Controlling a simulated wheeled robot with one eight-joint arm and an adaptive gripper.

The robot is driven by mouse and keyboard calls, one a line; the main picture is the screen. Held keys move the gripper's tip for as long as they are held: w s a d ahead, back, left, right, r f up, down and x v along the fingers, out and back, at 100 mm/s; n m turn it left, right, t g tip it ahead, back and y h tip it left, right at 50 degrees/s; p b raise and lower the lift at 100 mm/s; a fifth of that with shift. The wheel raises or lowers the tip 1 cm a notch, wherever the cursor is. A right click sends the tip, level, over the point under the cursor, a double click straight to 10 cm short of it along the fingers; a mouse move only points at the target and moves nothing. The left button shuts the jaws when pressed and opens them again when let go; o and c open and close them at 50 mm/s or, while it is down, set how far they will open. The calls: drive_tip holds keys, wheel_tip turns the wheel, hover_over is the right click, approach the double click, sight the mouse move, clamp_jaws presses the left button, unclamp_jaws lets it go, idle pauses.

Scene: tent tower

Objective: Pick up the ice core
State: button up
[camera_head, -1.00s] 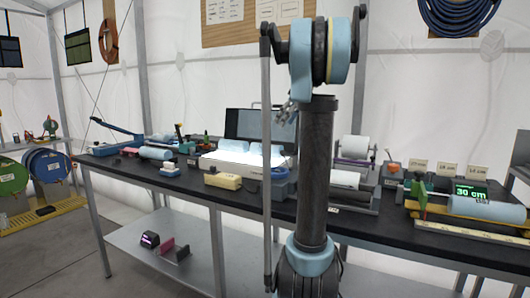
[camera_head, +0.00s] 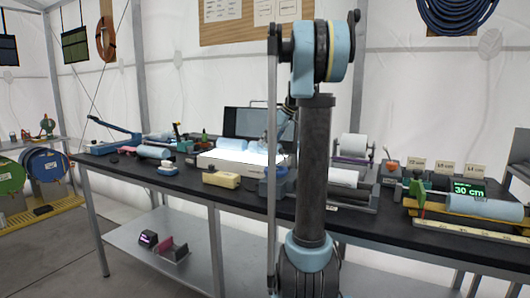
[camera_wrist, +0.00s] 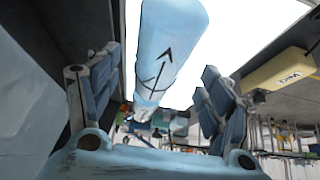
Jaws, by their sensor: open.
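Pale blue ice cores lie on a bright light box (camera_head: 215,162) in the middle of the bench. In the wrist view one ice core (camera_wrist: 172,35), a light blue cylinder with a black arrow, lies lengthwise between the two fingers of my gripper (camera_wrist: 158,75). The fingers are spread, with gaps to the core on both sides. In the head view my gripper (camera_head: 272,138) is over the right part of the light box, partly hidden by my arm. Another ice core (camera_head: 232,145) shows left of it. More cores lie at the bench's left (camera_head: 153,152) and in the measuring tray (camera_head: 484,207).
A yellow box (camera_head: 221,180) stands at the light box's front edge and also shows in the wrist view (camera_wrist: 281,69). A dark screen (camera_head: 243,122) rises behind. A paper roll (camera_head: 355,147) and a 30 cm display (camera_head: 469,189) stand to the right.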

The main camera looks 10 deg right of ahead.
drive_tip(key=x, duration=0.5)
drive_tip(key=shift+c, duration=0.6)
drive_tip(key=c, duration=1.4)
